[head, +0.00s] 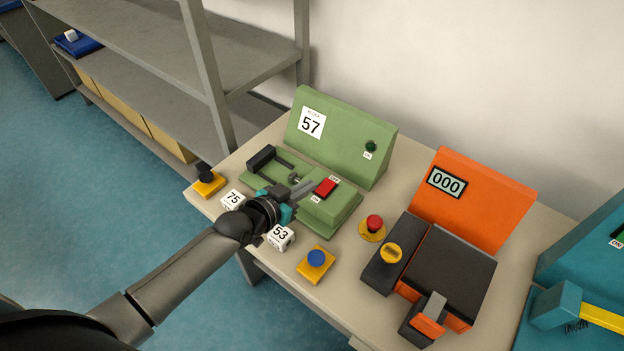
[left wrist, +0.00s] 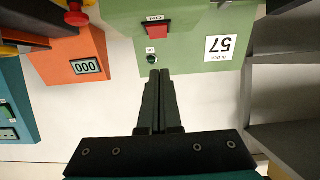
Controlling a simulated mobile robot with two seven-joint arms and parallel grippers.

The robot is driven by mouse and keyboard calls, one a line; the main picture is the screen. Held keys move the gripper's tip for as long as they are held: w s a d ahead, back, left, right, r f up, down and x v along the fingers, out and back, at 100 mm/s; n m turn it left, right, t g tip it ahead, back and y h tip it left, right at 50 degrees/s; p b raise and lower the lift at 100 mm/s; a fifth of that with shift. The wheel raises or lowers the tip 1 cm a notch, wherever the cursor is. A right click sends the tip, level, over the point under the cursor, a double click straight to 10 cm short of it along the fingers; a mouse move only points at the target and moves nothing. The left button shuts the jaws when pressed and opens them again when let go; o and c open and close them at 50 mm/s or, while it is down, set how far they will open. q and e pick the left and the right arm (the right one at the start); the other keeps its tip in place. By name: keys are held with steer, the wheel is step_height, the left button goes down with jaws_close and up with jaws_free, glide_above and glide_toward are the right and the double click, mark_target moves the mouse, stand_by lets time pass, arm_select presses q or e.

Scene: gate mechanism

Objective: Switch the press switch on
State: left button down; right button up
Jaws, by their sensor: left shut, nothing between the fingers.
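The red press switch (head: 325,187) sits on the green press (head: 318,206), with small ON and OFF labels by it. I cannot tell which way it is set. In the left wrist view the red switch (left wrist: 153,32) shows upside down, past the fingertips. My left gripper (head: 311,184) is shut and empty, its fingertips close to the switch's left side in the head view. I cannot tell whether they touch it. The closed fingers also show in the left wrist view (left wrist: 160,75). My right gripper is out of view.
White cubes marked 75 (head: 232,200) and 53 (head: 280,237) lie near the table's front edge. A blue button (head: 316,258), a black knob (head: 205,172) and a red button (head: 375,223) stand around the press. An orange machine (head: 478,200) reading 000 is at the right.

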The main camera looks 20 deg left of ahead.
arm_select(q)
steer(key=s+a, duration=0.2)
steer(key=s, duration=0.4)
steer(key=shift+s+a+r, duration=0.2)
steer(key=shift+s+r, duration=0.15)
steer(key=shift+r, duration=0.1)
steer(key=shift+d, duration=0.1)
